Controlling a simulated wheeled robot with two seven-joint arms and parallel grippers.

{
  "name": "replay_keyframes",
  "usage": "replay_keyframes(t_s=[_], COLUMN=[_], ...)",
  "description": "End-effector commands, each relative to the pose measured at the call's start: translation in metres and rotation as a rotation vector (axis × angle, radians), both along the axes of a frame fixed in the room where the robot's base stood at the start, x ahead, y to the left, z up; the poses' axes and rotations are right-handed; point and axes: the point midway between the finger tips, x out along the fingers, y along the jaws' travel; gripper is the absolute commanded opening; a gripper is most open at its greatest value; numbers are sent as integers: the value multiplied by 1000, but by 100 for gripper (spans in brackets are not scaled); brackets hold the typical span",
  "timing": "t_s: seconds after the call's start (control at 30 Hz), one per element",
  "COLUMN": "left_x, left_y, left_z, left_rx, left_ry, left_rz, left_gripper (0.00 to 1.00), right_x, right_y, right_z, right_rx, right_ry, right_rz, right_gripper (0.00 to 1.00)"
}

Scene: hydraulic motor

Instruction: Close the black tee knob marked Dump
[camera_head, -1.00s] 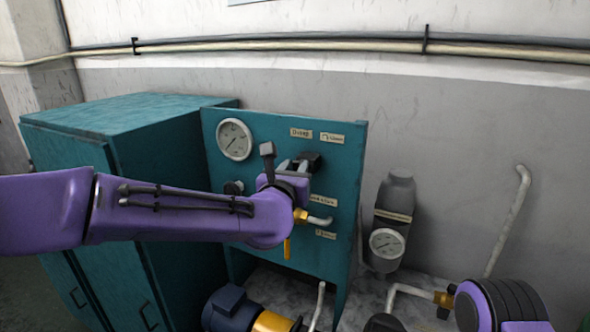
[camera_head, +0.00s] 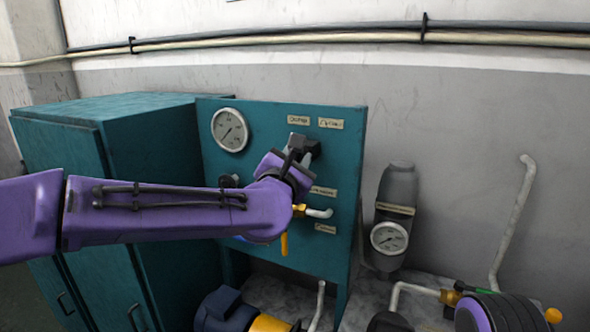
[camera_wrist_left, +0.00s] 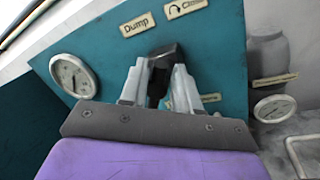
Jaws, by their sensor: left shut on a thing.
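The black tee knob (camera_wrist_left: 165,57) stands out from the teal panel (camera_wrist_left: 225,60) just below the "Dump" label (camera_wrist_left: 137,23) in the left wrist view. My left gripper (camera_wrist_left: 158,72) is shut on the knob, with one finger on each side of it. In the head view the knob (camera_head: 312,147) shows dark beyond my left gripper (camera_head: 299,147), which now sits tilted against it. The knob's stem is mostly hidden by the fingers. A label with a curved arrow (camera_wrist_left: 186,7) is right of the Dump label. My right gripper is not in view.
A pressure gauge (camera_head: 230,130) is on the panel's upper left. A brass fitting with a pale pipe (camera_head: 319,212) and a yellow lever (camera_head: 284,243) sit below my gripper. A grey cylinder with a gauge (camera_head: 396,205) stands right of the panel. A teal cabinet (camera_head: 60,150) is at left.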

Motion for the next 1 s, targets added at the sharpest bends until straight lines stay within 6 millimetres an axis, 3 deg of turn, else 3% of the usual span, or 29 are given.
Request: replay_keyframes(t_s=[0.03, 0.4, 1.0], left_x=[0, -2, -2], left_y=[-1, -5, -6], left_z=[-8, -13, -21], left_rx=[40, 366, 816], left_ry=[-15, -149, -332], left_rz=[0, -2, -3], left_gripper=[1, 1, 1], right_x=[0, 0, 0], right_y=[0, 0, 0], right_z=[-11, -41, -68], right_rx=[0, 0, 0], right_ry=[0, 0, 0], right_rz=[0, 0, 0], right_gripper=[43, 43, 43])
